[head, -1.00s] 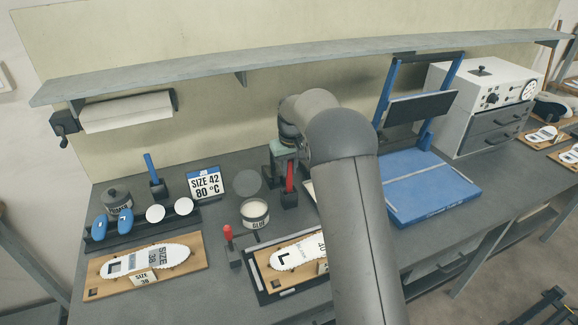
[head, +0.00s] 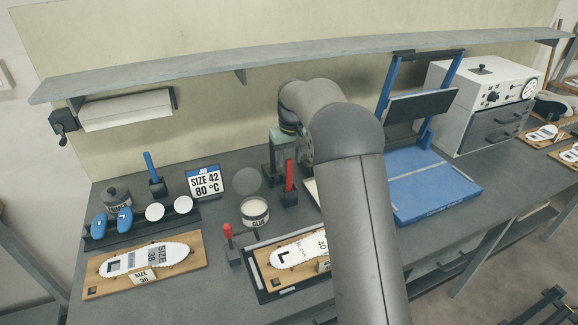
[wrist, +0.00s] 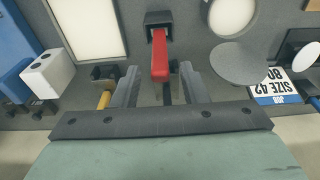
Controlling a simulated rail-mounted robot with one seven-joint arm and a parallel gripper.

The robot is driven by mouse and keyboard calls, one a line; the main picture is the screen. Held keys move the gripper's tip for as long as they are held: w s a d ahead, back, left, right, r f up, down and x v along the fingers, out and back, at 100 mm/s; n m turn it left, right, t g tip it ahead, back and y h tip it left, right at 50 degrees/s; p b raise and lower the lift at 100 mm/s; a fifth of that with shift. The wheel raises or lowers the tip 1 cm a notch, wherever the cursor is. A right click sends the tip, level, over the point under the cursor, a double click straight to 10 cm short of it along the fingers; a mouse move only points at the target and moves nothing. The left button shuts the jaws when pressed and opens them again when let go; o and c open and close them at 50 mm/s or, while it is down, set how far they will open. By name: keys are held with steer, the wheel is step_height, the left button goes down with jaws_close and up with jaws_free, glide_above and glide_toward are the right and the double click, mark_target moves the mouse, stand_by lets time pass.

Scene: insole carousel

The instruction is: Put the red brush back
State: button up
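The red brush (head: 290,176) stands upright in its black holder (head: 290,199) in the middle of the bench, behind and right of the glue pot (head: 254,212). In the wrist view the red brush (wrist: 160,60) points from the holder (wrist: 158,19) toward my gripper (wrist: 159,74). My gripper is open. Its two fingers lie to either side of the red handle in that picture, with a visible gap on each side. I cannot tell how far the handle reaches between them. In the head view my arm hides part of the gripper.
A grey round lid (head: 247,182) and the SIZE 42 sign (head: 206,183) stand left of the brush. A blue brush (head: 153,168) stands farther left. A red-handled clamp (head: 228,235) and insole board (head: 276,283) are in front. A blue press (head: 430,190) is right. A shelf (head: 240,73) runs above.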

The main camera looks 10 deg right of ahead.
step_height(320, 180, up, 8)
steer(key=s+r, duration=0.2)
steer(key=s, duration=0.7)
steer(key=s+f, duration=0.3)
steer(key=s, duration=0.8)
steer(key=s+f+m, duration=0.1)
steer(key=s+f, duration=0.2)
steer(key=s, duration=0.8)
steer(key=s+f+m, duration=0.1)
steer(key=s+f, duration=0.3)
steer(key=s, duration=0.7)
steer(key=shift+s+g+b, duration=0.15)
steer(key=shift+g+b, duration=0.15)
steer(key=shift+b, duration=0.05)
